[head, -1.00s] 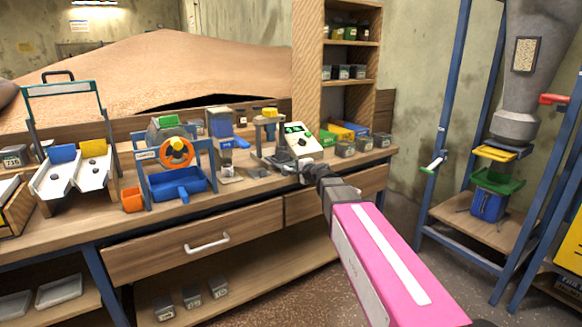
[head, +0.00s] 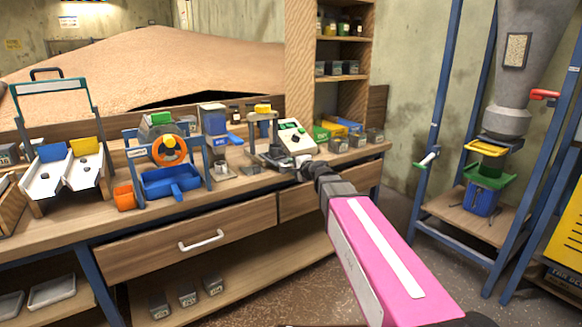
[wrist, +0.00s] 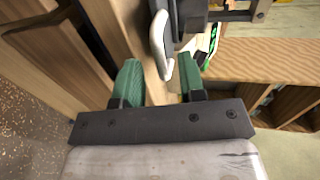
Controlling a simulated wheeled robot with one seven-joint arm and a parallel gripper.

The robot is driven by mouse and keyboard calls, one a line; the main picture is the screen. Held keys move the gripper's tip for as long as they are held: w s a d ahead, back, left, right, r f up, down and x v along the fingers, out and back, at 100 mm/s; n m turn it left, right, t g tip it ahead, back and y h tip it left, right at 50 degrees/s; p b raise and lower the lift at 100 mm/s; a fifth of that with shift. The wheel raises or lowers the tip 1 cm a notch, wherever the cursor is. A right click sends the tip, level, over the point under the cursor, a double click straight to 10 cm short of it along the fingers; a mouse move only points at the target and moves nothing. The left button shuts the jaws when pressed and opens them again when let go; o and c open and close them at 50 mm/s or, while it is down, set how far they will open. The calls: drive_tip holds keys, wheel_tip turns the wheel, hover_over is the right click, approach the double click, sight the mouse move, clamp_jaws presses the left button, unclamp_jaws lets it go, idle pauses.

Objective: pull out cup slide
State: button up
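My gripper (head: 303,172) is at the bench's front edge, beside the base of a grey stand (head: 262,150) with a yellow top. In the wrist view its two green fingers (wrist: 161,84) are apart, with nothing held between them. A white looped handle (wrist: 158,46) on a dark grey part (wrist: 190,20) lies just ahead of the fingertips, its lower end close to the gap between them. I cannot tell for sure that this handle belongs to the cup slide. In the head view my gripper and wrist hide that spot.
A white console (head: 296,138) with green lights stands behind my gripper. Small dark boxes (head: 338,145) stand to its right on the bench. Below the bench top is a drawer with a white handle (head: 200,240). A blue frame (head: 437,140) with a hopper stands right; floor lies between.

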drive_tip(key=v, duration=0.8)
drive_tip(key=shift+s+d, duration=0.1)
drive_tip(key=s+d+f+n+g+h, duration=0.3)
drive_tip(key=s+f, duration=0.3)
drive_tip(key=f, duration=0.4)
drive_tip(key=s+d+f+n+g+h, duration=0.2)
drive_tip(key=s+d+f+n+g, duration=0.2)
drive_tip(key=f, duration=0.5)
drive_tip(key=s+d+f+n+g+h, duration=0.3)
drive_tip(key=s+d+f+n+g, duration=0.1)
drive_tip(key=s+d+f, duration=0.3)
wheel_tip(320, 180, down, 4)
drive_tip(key=shift+s+d+r+g+h, duration=0.2)
drive_tip(key=shift+s+g+h, duration=0.1)
drive_tip(key=shift+s+g, duration=0.7)
